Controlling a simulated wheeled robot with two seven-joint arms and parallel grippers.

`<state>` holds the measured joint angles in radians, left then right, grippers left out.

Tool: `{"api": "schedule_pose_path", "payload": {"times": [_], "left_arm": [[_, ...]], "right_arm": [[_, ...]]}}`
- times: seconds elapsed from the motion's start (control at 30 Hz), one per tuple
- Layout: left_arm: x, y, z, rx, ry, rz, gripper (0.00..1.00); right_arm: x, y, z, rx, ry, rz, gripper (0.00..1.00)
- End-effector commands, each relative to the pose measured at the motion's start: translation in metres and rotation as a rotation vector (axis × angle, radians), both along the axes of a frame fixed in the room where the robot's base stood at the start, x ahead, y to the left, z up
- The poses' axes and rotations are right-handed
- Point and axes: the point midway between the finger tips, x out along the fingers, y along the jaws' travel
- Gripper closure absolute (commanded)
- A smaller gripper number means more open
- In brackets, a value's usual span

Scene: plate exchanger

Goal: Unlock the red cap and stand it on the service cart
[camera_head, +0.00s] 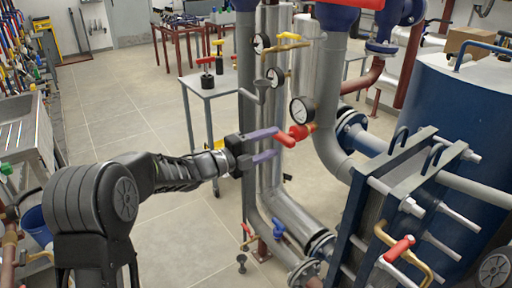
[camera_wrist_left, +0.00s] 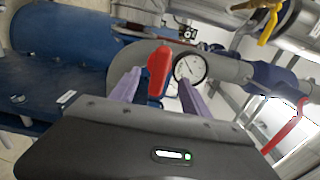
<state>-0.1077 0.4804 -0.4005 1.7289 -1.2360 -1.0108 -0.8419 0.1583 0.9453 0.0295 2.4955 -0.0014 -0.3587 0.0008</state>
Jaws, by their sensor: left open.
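The red cap (camera_head: 298,131), with a lever-like red handle, is on the grey pipework just below a pressure gauge. My left gripper (camera_head: 277,144) is open, its two purple fingers reaching towards the red handle from the left. In the left wrist view the red cap (camera_wrist_left: 159,70) shows upright between the two spread fingers (camera_wrist_left: 160,88); I cannot tell whether either finger touches it. The service cart (camera_head: 212,90) is a small grey table behind and left of the pipes. My right gripper is not in view.
Two red-topped dark fittings (camera_head: 206,72) stand on the cart. Pressure gauges (camera_head: 302,110) and vertical grey pipes (camera_head: 249,110) crowd close to my left gripper. A blue plate exchanger (camera_head: 370,230) and blue tank (camera_head: 450,110) fill the right. Floor (camera_head: 110,110) is clear left of the cart.

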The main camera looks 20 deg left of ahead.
Motion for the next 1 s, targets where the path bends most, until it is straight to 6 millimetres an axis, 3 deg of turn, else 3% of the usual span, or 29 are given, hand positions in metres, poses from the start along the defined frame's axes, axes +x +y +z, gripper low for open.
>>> {"api": "schedule_pose_path", "payload": {"times": [0.3,0.67,1.0], "left_arm": [[0.024,-0.019,-0.003,0.001,0.001,0.001,0.45],[0.026,-0.021,-0.002,0.0,0.001,0.001,0.45],[0.026,-0.021,-0.002,0.0,0.001,0.001,0.73]], "right_arm": [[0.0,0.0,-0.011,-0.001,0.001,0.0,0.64],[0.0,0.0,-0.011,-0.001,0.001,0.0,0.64],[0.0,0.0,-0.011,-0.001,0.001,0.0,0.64]]}}
